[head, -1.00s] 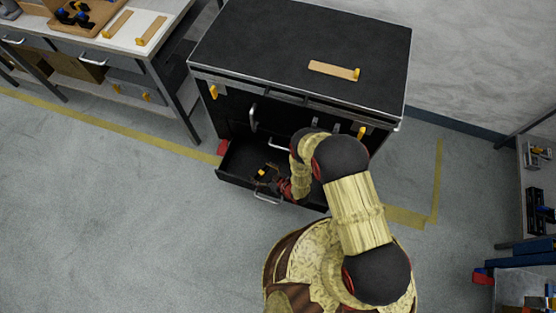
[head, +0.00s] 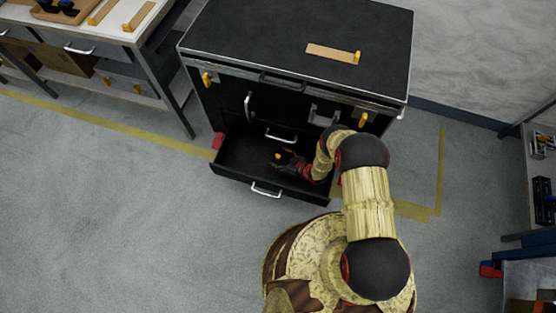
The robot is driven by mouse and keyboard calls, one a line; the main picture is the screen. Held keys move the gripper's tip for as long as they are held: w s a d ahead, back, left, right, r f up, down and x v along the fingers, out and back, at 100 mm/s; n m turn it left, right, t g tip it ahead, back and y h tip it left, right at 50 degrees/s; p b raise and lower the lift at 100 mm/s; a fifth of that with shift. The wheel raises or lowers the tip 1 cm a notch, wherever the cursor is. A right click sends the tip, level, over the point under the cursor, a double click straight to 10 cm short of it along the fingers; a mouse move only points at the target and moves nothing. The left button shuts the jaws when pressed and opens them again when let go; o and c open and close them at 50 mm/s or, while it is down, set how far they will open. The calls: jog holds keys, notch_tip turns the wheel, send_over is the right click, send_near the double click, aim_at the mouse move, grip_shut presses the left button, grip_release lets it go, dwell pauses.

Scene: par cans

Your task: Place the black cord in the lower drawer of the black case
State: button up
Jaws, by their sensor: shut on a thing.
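The black case (head: 270,35) stands at the back with a flat dark top. Its lower drawer (head: 232,177) is pulled out at the front, with a silver handle (head: 265,189) on its face.
A wooden strip with a yellow end (head: 332,53) lies on the case top. A workbench (head: 120,35) stands at the left and shelving (head: 540,190) at the right. The grey floor (head: 130,230) in front is clear.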

jog(key=shift+s+f, duration=0.1)
jog(key=shift+f, duration=1.05)
jog(key=shift+f, duration=0.15)
jog(key=o, duration=1.2)
jog(key=shift+s+d+r, duration=0.15)
jog(key=shift+d+r, duration=0.05)
jog(key=shift+r, duration=0.15)
jog(key=p+v, duration=0.3)
jog(key=v, duration=0.8)
jog(key=shift+s+p, duration=0.15)
jog(key=shift+p, duration=0.2)
